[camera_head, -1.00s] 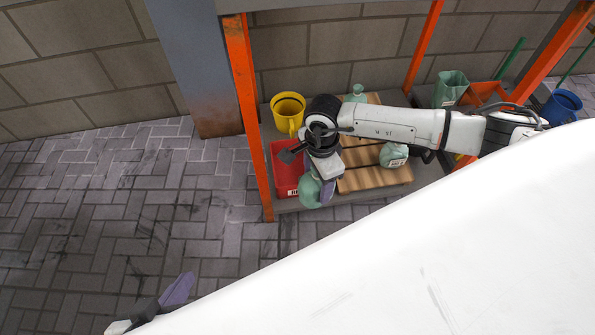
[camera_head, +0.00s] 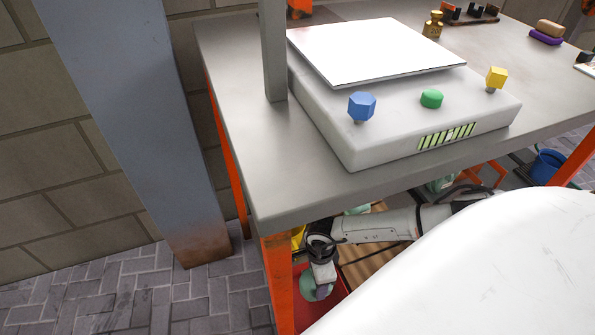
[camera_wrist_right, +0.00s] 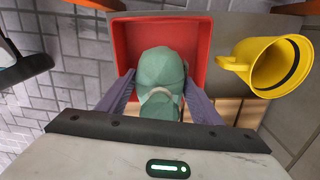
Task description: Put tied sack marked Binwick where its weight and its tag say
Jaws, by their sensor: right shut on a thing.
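My right gripper (camera_wrist_right: 160,100) is shut on a green tied sack (camera_wrist_right: 162,70), with a finger on each side. In the right wrist view the sack is over the red bin (camera_wrist_right: 205,28); I cannot tell whether it touches the bin. In the head view the sack (camera_head: 308,289) hangs at my right gripper (camera_head: 322,284), under the table. Its marking is not readable. A scale (camera_head: 405,115) with an empty white plate (camera_head: 375,50) stands on the table; its display (camera_head: 447,136) shows bars. My left gripper is out of view.
The grey table (camera_head: 235,100) overhangs my right arm, and an orange leg (camera_head: 279,285) stands close beside the gripper. A yellow mug (camera_wrist_right: 265,65) is right of the bin. A brass weight (camera_head: 433,25) is behind the scale. A blue bucket (camera_head: 548,166) is at far right.

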